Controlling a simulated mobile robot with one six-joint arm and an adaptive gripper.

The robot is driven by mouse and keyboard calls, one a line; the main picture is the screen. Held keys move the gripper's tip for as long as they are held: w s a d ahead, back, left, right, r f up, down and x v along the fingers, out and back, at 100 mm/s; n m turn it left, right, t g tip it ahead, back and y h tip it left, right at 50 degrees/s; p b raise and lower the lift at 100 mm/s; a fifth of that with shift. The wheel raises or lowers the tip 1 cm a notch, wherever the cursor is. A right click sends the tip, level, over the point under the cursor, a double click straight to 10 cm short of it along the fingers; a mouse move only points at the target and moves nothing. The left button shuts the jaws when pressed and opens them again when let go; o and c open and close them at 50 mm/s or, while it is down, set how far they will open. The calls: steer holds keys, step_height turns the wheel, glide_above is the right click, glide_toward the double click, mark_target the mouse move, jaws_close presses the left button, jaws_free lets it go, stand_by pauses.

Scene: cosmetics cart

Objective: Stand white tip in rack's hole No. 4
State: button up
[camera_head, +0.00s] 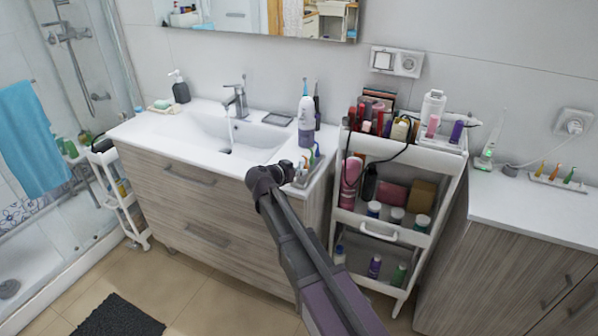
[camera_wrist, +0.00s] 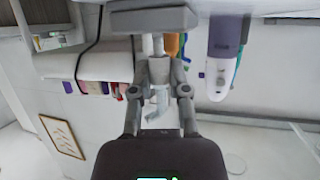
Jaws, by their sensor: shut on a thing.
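My gripper (camera_head: 284,170) is over the front right part of the sink counter. In the wrist view its fingers (camera_wrist: 160,72) are shut on the white tip (camera_wrist: 160,100), whose thin end shows between the fingers. The picture there is turned over, and the grey rack (camera_wrist: 150,18) is at the top, just beyond the fingertips. In the head view the rack (camera_head: 303,182) is partly hidden by my gripper, and orange, green and blue tips (camera_head: 312,158) stand at it. The hole numbers are not readable. I cannot tell whether the white tip touches the rack.
A white and purple water flosser (camera_head: 306,110) stands close behind the rack; it also shows in the wrist view (camera_wrist: 224,50). A filled white cart (camera_head: 345,215) is to the right. The right counter (camera_head: 530,215) carries another row of coloured tips (camera_head: 555,180). Water runs in the sink (camera_head: 232,130).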

mark_target(299, 169)
steer(key=shift+f+b, duration=0.8)
steer(key=shift+f, duration=0.05)
steer(key=o, duration=0.8)
steer(key=shift+r, duration=0.15)
step_height(299, 169, up, 8)
steer(key=p, duration=0.8)
stand_by(1.1)
